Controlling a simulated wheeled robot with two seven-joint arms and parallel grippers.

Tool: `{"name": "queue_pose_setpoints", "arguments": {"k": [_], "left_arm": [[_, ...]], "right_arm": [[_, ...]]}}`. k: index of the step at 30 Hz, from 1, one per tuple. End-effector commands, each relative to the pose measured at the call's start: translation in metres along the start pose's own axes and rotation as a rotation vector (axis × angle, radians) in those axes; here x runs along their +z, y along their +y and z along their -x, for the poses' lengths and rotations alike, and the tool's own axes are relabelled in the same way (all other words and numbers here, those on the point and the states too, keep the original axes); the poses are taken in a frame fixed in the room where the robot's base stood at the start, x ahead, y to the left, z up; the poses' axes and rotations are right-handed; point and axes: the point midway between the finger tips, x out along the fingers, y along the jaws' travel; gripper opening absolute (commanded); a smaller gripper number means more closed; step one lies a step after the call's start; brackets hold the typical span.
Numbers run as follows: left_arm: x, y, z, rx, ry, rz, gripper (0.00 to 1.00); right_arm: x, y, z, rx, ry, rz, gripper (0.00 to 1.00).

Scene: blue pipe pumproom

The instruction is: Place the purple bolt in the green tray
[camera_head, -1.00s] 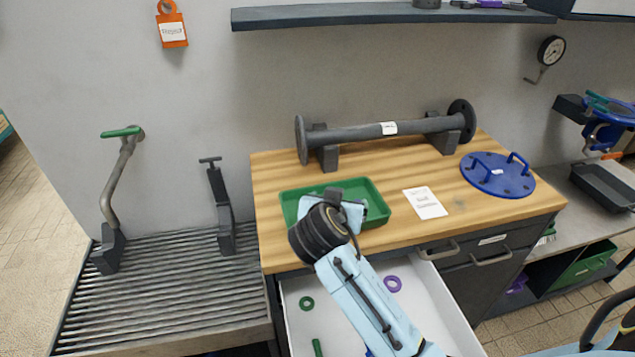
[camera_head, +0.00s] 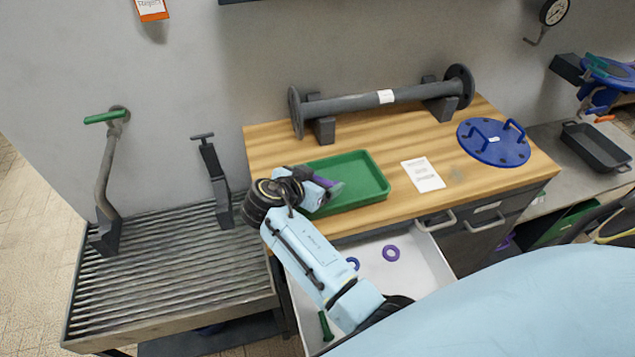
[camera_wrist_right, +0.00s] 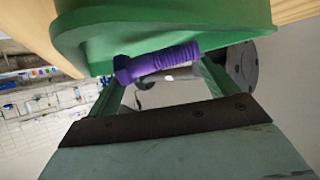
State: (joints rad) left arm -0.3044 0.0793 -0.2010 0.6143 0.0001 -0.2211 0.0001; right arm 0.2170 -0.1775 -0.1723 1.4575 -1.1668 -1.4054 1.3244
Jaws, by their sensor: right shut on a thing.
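The green tray (camera_head: 362,178) lies on the wooden bench top, in front of the grey flanged pipe. My right gripper (camera_head: 328,184) is at the tray's left end, shut on the purple bolt (camera_head: 334,190). In the right wrist view the purple bolt (camera_wrist_right: 156,62) lies crosswise between the fingertips, with its head to the left and threads to the right. The green tray (camera_wrist_right: 160,22) fills the top of that view, close to the bolt. I cannot tell whether they touch. My wrist hides the tray's left end in the head view. My left gripper is not in view.
A white card (camera_head: 422,175) and a blue flange cover (camera_head: 494,150) lie right of the tray. The flanged pipe (camera_head: 350,102) stands behind it on blocks. Below the bench edge, an open white drawer (camera_head: 415,262) holds purple (camera_head: 391,253) and blue rings.

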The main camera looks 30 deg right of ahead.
Motion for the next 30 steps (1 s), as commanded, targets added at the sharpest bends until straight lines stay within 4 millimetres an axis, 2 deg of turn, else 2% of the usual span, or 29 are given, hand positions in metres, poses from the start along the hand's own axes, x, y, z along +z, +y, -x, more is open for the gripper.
{"name": "queue_pose_setpoints", "arguments": {"k": [4,14,15,18,26,30], "left_arm": [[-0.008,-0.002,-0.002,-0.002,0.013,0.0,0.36],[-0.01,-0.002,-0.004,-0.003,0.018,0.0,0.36],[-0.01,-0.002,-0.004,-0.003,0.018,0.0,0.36],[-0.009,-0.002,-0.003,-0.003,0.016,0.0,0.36],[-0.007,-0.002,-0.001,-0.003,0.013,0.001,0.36],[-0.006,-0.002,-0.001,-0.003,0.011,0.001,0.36]], "right_arm": [[0.012,-0.001,-0.007,-0.001,0.003,0.0,0.51],[0.014,-0.001,-0.008,-0.002,0.002,-0.002,0.51],[0.015,0.0,-0.008,-0.001,0.0,-0.001,0.89],[0.015,0.0,-0.008,-0.001,0.0,-0.001,1.0],[0.013,0.0,-0.007,-0.001,0.0,0.0,1.0],[0.014,-0.001,0.007,-0.004,-0.003,-0.002,1.0]]}}
